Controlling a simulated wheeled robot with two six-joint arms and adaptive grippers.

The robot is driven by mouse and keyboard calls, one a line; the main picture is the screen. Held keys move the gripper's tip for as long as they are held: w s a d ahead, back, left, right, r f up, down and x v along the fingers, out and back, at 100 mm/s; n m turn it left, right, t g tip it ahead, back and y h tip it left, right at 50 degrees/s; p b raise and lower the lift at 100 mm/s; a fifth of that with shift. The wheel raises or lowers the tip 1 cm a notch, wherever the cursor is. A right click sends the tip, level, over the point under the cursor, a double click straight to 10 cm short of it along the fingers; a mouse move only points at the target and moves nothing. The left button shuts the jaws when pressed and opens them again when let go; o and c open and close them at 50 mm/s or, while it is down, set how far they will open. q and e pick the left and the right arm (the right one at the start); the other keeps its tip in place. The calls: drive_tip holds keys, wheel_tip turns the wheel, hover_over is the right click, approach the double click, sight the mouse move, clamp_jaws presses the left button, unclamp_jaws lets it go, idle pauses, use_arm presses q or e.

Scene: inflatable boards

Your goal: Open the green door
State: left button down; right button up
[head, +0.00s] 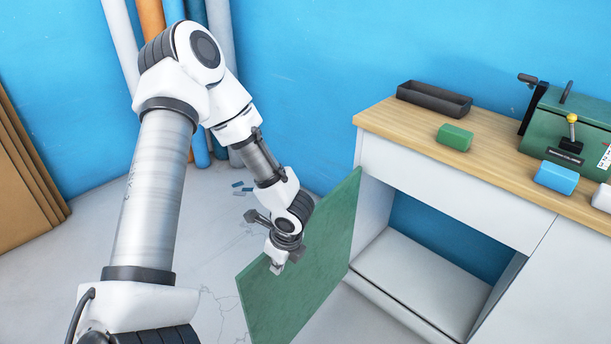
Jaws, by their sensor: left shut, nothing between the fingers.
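The green door (310,268) stands swung wide open at the left side of the white cabinet (440,190), showing the empty cabinet interior (430,277) with its blue back and pale floor. My left gripper (277,266) is at the door's upper left part, in front of its face on the left side. Its fingers are shut with nothing between them. It looks close to or touching the door; I cannot tell which. My right gripper is not in view.
On the wooden top (455,158) are a dark tray (434,99), a green block (454,135), a blue block (556,177) and a green machine (570,125). Rolls (120,40) and cardboard sheets (25,175) lean on the blue wall. Small scraps lie on the floor.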

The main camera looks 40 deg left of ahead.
sight(263, 255)
use_arm(q)
drive_tip(key=shift+m, duration=0.6)
drive_tip(key=shift+s+a+p, duration=0.2)
drive_tip(key=shift+a+p, duration=0.1)
drive_tip(key=shift+a, duration=0.8)
drive_tip(key=shift+s+a+p, duration=0.2)
drive_tip(key=shift+a+p, duration=0.1)
drive_tip(key=shift+a, duration=0.8)
drive_tip(key=shift+r, duration=0.15)
drive_tip(key=v, duration=1.1)
drive_tip(key=shift+r, duration=0.35)
drive_tip(key=shift+s+d, duration=0.1)
drive_tip(key=shift+s, duration=0.05)
